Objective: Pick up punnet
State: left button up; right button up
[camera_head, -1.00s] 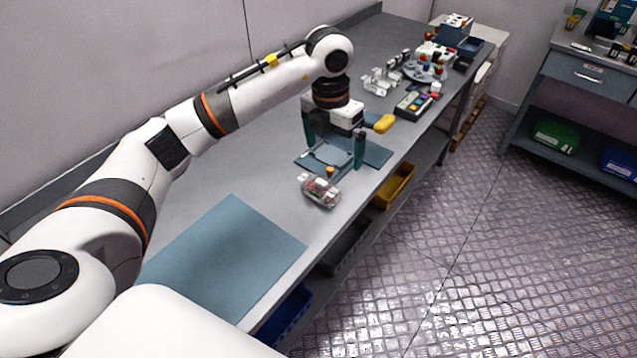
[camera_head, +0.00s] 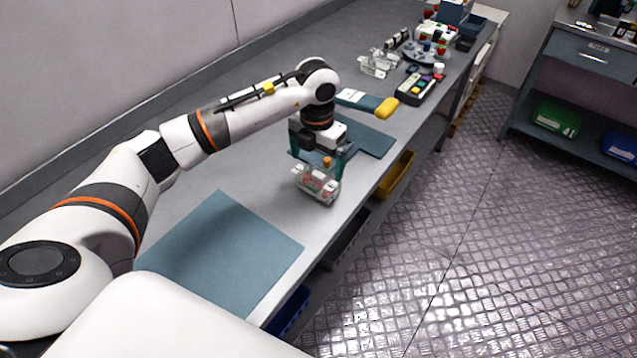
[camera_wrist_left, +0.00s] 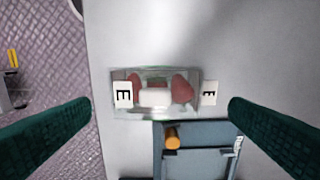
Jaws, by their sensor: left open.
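The punnet (camera_head: 317,184) is a small clear box with red berries and white labels, standing on the bench near its front edge. It also shows in the left wrist view (camera_wrist_left: 155,95), lying between and beyond the two green fingers. My left gripper (camera_head: 322,156) is open and empty, just behind the punnet in the head view, and partly hidden by its own wrist. In the left wrist view the fingers (camera_wrist_left: 160,120) stand wide apart, with no contact on the punnet visible. My right gripper is not in view.
A blue-grey device with an orange knob (camera_wrist_left: 172,137) sits right beside the punnet. A blue mat (camera_head: 222,250) lies on the near bench. A yellow-handled tool (camera_head: 386,108) and a button box (camera_head: 418,88) lie farther back. A yellow bin (camera_head: 396,175) is below the bench edge.

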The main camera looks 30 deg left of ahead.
aim_at(319, 174)
pick_arm(q)
jog(key=f, duration=0.1)
jog(key=f+p, duration=0.1)
jog(key=f, duration=0.1)
jog(key=f+p, duration=0.1)
jog(key=shift+s+d+f, duration=0.1)
jog(key=shift+d+f, duration=0.1)
jog(key=shift+d, duration=0.05)
jog(key=shift+f, duration=0.4)
jog(key=shift+c, duration=0.2)
jog(key=c, duration=0.7)
